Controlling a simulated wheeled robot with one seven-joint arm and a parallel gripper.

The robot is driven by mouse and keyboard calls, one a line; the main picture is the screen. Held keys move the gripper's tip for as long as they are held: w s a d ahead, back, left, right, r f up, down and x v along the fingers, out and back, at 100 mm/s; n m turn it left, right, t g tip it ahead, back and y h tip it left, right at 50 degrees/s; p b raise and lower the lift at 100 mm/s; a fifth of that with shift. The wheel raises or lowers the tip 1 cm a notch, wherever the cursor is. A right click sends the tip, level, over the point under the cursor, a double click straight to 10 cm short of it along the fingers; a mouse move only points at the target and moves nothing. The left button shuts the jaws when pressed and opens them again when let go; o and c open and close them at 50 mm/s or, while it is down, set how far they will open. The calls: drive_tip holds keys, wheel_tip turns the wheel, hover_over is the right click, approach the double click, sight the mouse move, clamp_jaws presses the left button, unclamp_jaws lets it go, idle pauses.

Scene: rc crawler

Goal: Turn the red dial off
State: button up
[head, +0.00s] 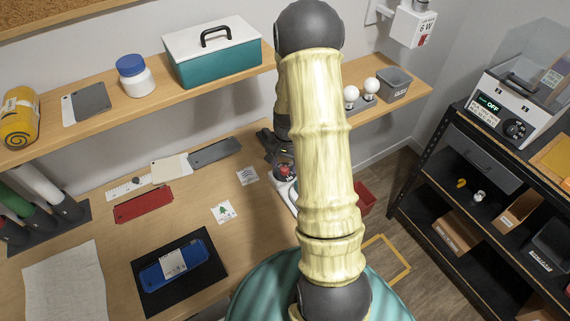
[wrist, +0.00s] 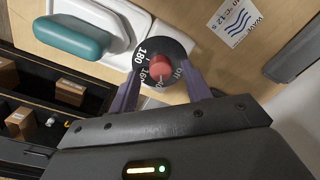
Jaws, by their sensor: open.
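The red dial (wrist: 162,67) shows in the wrist view as a red knob at the centre of a black disc with white numbers, including 180 and 160. The disc sits on a white device (wrist: 118,38) with a teal handle-like part (wrist: 70,40). My gripper (wrist: 160,82) is open, with one finger on each side of the disc's lower part; I cannot tell whether they touch the knob. In the head view the red dial (head: 285,170) is small and partly hidden by my gripper (head: 276,148) and arm.
The wooden bench holds a blue case (head: 175,265) on a black mat, a red plate (head: 143,204) and cards. A shelf above carries a teal toolbox (head: 212,52). A black rack (head: 470,170) stands at the right, with a device reading OFF (head: 515,105) on top.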

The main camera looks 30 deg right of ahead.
drive_tip(key=shift+f, duration=0.65)
drive_tip(key=c, duration=1)
drive_tip(key=shift+n, duration=0.5)
drive_tip(key=n, duration=0.5)
drive_tip(key=shift+w+r, duration=0.1)
drive_tip(key=n, duration=0.6)
